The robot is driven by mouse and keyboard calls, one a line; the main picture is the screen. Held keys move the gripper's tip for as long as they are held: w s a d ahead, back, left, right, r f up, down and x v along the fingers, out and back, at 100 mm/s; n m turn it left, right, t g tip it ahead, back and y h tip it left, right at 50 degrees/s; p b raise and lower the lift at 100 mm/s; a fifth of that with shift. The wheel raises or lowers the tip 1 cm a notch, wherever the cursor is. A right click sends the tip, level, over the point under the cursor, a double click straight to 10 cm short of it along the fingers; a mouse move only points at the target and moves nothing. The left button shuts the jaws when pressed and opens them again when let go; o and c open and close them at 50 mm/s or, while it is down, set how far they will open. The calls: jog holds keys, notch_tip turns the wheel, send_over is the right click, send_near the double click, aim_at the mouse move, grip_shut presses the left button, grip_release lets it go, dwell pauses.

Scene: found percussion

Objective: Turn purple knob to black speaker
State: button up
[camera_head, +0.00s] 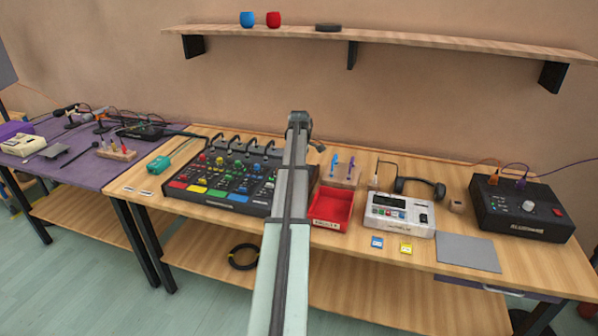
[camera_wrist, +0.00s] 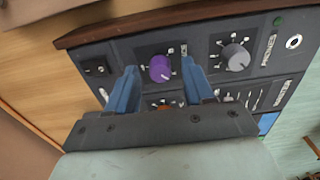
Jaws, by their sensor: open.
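The purple knob (camera_wrist: 160,68) sits on a dark control panel (camera_wrist: 125,52) in the wrist view, with small pale symbols around it that are too small to read. My gripper (camera_wrist: 159,67) is open, its blue fingers on either side of the knob; I cannot tell whether they touch it. A black speaker mark cannot be made out. In the head view my gripper (camera_head: 299,119) is at the far end of my arm, which hides what lies behind it; the purple knob cannot be picked out there.
A grey knob (camera_wrist: 237,57) is right of the purple one, and an orange knob (camera_wrist: 164,105) is partly hidden below. In the head view, a mixer (camera_head: 222,178) lies left of my arm; a red tray (camera_head: 331,207), a white device (camera_head: 399,214) and a black box (camera_head: 522,207) stand right.

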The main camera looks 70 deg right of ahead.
jog(key=shift+f, duration=0.2)
grip_shut()
dwell(0.5)
